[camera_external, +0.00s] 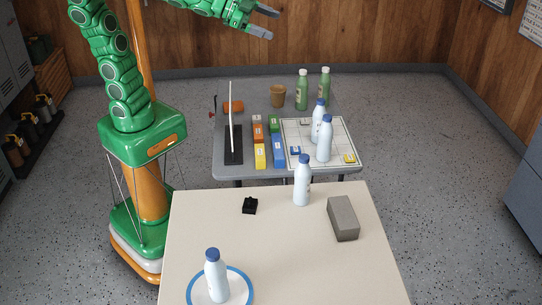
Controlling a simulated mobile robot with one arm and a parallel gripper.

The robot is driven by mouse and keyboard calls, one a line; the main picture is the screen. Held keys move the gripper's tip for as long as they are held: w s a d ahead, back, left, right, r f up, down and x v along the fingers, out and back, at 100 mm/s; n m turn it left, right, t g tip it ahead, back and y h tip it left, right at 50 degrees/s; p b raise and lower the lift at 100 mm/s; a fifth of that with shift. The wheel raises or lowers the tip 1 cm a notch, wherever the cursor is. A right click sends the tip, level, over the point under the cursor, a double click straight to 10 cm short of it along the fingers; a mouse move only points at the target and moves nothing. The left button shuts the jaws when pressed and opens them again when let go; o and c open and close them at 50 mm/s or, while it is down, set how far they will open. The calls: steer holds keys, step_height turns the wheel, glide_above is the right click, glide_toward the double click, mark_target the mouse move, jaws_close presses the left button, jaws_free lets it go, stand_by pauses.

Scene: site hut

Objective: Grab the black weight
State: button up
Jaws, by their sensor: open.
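The black weight (250,205) is a small dark block on the cream table (200,222), left of the middle and close to its far edge. Nothing touches it. My gripper (268,22) is at the top of the view, high above the scene and beyond the grey table. Its grey fingers are apart, with nothing between them. It is well away from the black weight.
On the cream table stand a white bottle (302,182), a grey block (343,218) and a bottle (215,276) on a blue-rimmed plate (243,287).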

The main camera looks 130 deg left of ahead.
steer(key=w+r+m+t+h, duration=0.1)
steer(key=w+r+m+t, duration=0.2)
steer(key=w, duration=0.4)
steer(key=w+d+f+m+t+h, duration=0.2)
steer(key=w+d+m+h, duration=0.2)
steer(key=w+h, duration=0.2)
steer(key=m+g+h, duration=0.6)
steer(key=g+h, duration=0.2)
steer(key=h, duration=0.5)
glide_above(250, 198)
steer(key=s+a, duration=0.2)
steer(key=a, duration=0.2)
step_height(250, 198, down, 18)
steer(key=shift+d+f, duration=0.15)
steer(key=shift+f, duration=8.6)
steer(key=shift+d+f, duration=0.1)
steer(key=shift+f, duration=8.6)
steer(key=shift+x, duration=2.55)
steer(key=shift+s+f, duration=0.1)
steer(key=shift+f, duration=0.05)
